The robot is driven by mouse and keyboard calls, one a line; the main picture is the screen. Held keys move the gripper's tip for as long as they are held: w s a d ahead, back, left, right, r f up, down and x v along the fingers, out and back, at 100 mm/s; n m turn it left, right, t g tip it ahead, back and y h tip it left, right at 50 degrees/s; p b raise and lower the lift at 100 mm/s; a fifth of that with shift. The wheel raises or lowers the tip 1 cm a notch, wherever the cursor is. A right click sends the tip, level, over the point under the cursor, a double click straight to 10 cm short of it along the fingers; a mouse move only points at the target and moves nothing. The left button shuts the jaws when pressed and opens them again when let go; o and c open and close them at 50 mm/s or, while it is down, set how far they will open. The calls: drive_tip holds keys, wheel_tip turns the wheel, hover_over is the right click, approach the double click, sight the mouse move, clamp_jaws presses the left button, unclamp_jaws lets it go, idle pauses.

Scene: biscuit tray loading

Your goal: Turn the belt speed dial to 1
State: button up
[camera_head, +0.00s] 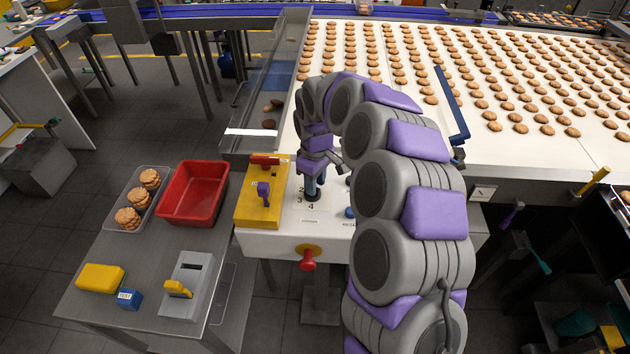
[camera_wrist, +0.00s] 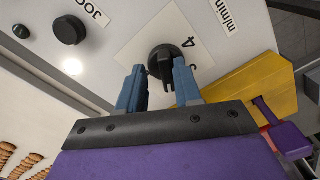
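The belt speed dial is a round black knob on a white plate with printed numbers. In the wrist view the dial (camera_wrist: 167,58) is just beyond my fingertips, with a 4 and part of another number beside it. My gripper (camera_wrist: 159,72) has two blue fingers spread apart, one at each side of the dial's near edge; contact is unclear. In the head view my gripper (camera_head: 315,185) points down over the dial (camera_head: 312,196), with 2, 3 and 4 readable around it. The fingers and my arm hide part of the plate, and I cannot tell the dial's setting.
A yellow box (camera_head: 245,213) with a purple lever stands left of the dial. A red knob (camera_head: 307,260) sticks out of the panel front. A black jog knob (camera_wrist: 69,30) is nearby. The biscuit conveyor (camera_head: 440,115) lies behind; a red tray (camera_head: 216,191) stands left.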

drive_tip(key=shift+a+f, duration=0.15)
drive_tip(key=shift+a, duration=0.85)
clamp_jaws()
drive_tip(key=shift+d, duration=0.3)
drive_tip(key=shift+d+m, duration=0.1)
drive_tip(key=shift+m, duration=0.2)
drive_tip(key=shift+d+m+p, duration=0.1)
drive_tip(key=shift+m+p, duration=0.8)
drive_tip(key=shift+p, duration=0.2)
drive_tip(key=m+p, duration=0.3)
drive_tip(key=m, duration=0.2)
drive_tip(key=shift+w+d, duration=0.1)
drive_tip(key=m+p, duration=0.2)
drive_tip(key=m, duration=0.2)
drive_tip(key=shift+m+p, duration=0.35)
drive_tip(key=shift+m, duration=0.05)
